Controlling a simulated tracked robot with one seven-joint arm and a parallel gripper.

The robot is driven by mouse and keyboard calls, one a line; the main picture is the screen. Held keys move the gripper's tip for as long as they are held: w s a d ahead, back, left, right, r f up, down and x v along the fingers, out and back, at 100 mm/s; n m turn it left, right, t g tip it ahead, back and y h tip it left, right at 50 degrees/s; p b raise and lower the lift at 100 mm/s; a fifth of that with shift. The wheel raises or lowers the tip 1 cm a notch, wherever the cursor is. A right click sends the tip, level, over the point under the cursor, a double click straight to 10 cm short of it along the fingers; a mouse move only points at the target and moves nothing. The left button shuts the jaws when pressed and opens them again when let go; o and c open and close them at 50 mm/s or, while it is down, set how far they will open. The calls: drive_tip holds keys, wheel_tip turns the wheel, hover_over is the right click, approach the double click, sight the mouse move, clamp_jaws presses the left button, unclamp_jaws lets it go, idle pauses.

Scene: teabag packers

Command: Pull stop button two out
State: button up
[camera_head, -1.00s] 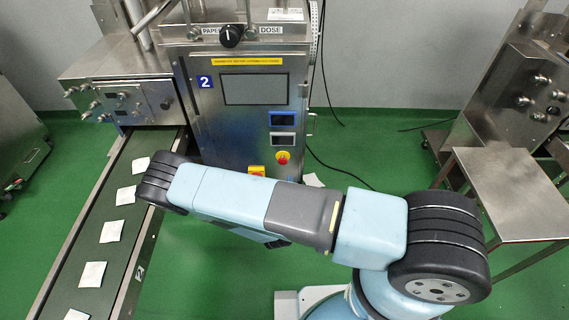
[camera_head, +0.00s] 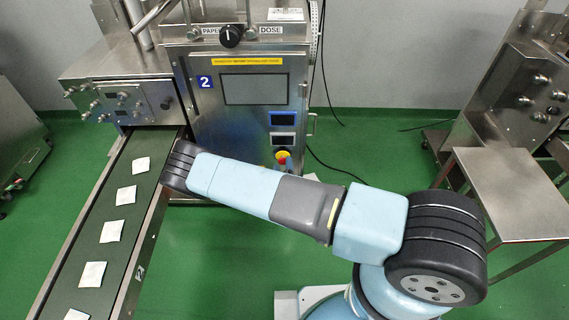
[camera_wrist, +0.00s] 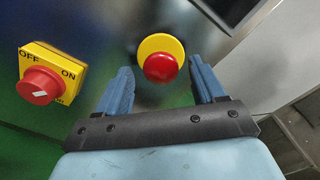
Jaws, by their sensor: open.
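The stop button (camera_wrist: 160,67) is a red mushroom head on a yellow round collar, on the steel front of the packer marked 2 (camera_head: 205,82). In the head view the stop button (camera_head: 283,154) shows just above my arm, partly covered. My gripper (camera_wrist: 162,78) is open in the wrist view, with one blue finger on each side of the stop button. The button lies between the fingertips, and I see gaps on both sides. Whether the fingertips reach past the red head in depth I cannot tell. In the head view my gripper is hidden behind my arm.
A yellow switch plate with a red OFF/ON knob (camera_wrist: 38,85) is left of my gripper. A dark screen (camera_head: 254,89) is above the button. The conveyor (camera_head: 120,215) with several teabags runs at the left. A steel table (camera_head: 508,190) stands at the right.

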drive_tip(key=shift+w, duration=1.05)
drive_tip(key=shift+c, duration=0.3)
clamp_jaws()
